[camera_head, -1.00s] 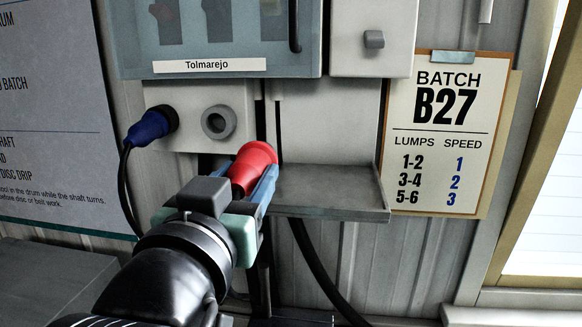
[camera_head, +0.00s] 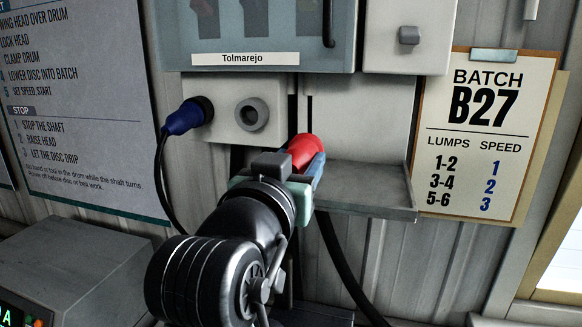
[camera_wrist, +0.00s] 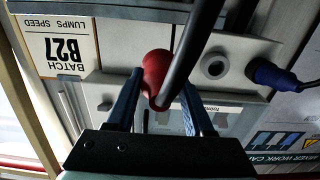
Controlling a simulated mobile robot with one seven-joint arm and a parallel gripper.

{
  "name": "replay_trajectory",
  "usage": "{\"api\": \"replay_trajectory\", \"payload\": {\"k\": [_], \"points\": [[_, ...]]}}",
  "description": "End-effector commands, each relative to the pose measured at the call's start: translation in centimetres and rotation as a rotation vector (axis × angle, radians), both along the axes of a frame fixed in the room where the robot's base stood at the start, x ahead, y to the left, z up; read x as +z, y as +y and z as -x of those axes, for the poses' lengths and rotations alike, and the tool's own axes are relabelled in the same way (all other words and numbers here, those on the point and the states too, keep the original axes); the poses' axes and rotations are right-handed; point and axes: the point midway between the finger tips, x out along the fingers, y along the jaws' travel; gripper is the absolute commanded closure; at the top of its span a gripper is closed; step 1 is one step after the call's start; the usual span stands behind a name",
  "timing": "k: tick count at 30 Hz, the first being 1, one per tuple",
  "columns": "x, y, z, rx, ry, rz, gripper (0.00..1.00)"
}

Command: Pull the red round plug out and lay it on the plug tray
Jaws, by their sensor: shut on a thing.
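The red round plug (camera_head: 304,150) is held in my gripper (camera_head: 306,165), in front of the panel and at the left end of the grey plug tray (camera_head: 372,185). From the head view I cannot tell whether it touches the tray. In the wrist view the plug (camera_wrist: 155,68) sits between the two blue fingers of my gripper (camera_wrist: 160,92), and a thick black cable crosses in front of it. A round grey socket (camera_head: 251,114) on the panel is empty. The tray is a shallow shelf with a low lip, and its visible part is bare.
A blue plug (camera_head: 185,118) with a black cable sits in the socket at the left. The cabinet labelled Tolmarejo (camera_head: 245,58) overhangs the panel. A batch clipboard (camera_head: 487,140) hangs right of the tray. A dark cable (camera_head: 345,265) hangs below the tray.

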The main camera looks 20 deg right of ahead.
Motion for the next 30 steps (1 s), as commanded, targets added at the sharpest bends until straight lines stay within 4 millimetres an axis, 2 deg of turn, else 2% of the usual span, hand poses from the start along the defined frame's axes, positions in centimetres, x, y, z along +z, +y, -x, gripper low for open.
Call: {"api": "replay_trajectory", "payload": {"k": [22, 24, 30], "points": [[-0.7, -4.3, -6.2, 0.0, -0.002, -0.001, 1.0], [-1.7, -4.5, -6.5, -0.001, -0.001, -0.001, 1.0], [-3.0, -5.0, -7.2, 0.0, -0.002, -0.001, 1.0]]}}
